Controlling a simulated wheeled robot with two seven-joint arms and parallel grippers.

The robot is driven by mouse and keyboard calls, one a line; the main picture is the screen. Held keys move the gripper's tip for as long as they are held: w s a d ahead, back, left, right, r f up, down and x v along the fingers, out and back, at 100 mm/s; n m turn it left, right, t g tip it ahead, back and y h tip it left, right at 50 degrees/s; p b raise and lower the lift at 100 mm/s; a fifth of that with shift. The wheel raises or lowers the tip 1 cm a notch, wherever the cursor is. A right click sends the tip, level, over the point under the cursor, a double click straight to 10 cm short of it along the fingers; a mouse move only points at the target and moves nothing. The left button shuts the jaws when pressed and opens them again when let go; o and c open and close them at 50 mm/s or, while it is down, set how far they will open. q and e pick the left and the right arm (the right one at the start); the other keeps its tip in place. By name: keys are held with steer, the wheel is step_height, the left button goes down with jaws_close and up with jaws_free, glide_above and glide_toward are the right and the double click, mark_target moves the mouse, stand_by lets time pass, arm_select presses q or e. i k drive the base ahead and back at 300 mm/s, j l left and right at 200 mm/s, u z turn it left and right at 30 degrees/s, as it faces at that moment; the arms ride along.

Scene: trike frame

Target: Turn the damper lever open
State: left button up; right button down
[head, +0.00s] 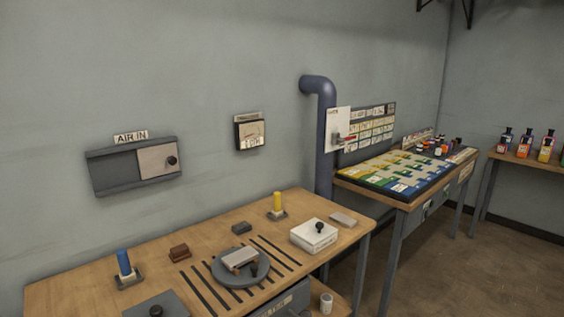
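A lever with a red handle (347,138) shows in the head view, right of centre. It lies roughly level in front of a white plate (336,118) beside the dark blue pipe (326,140), and seems to be the damper lever. The plate's markings are too small to read, so I cannot tell which setting the lever is at. Neither of my grippers is in view.
A wooden table (60,293) holds a round grey plate (226,278), a white box (303,240), and blue (123,262) and yellow (277,201) cylinders. A second table with a coloured board (385,177) stands right of the pipe. Open floor (480,265) lies at right.

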mark_target(342, 140)
steer(key=i+j+z, duration=0.6)
steer(key=z, duration=0.15)
steer(key=i+l+z, duration=0.15)
steer(key=z, duration=0.25)
steer(key=i+l+z, duration=0.15)
steer(key=z, duration=0.25)
steer(key=i+z, duration=0.2)
steer(key=z, duration=0.2)
steer(key=i, duration=4.6)
steer(key=i+l+u, duration=0.1)
steer(key=i+u, duration=0.3)
steer(key=i+l+u, duration=0.2)
steer(key=i+u, duration=0.2)
steer(key=i+l+u, duration=0.4)
steer(key=k+j, duration=0.1)
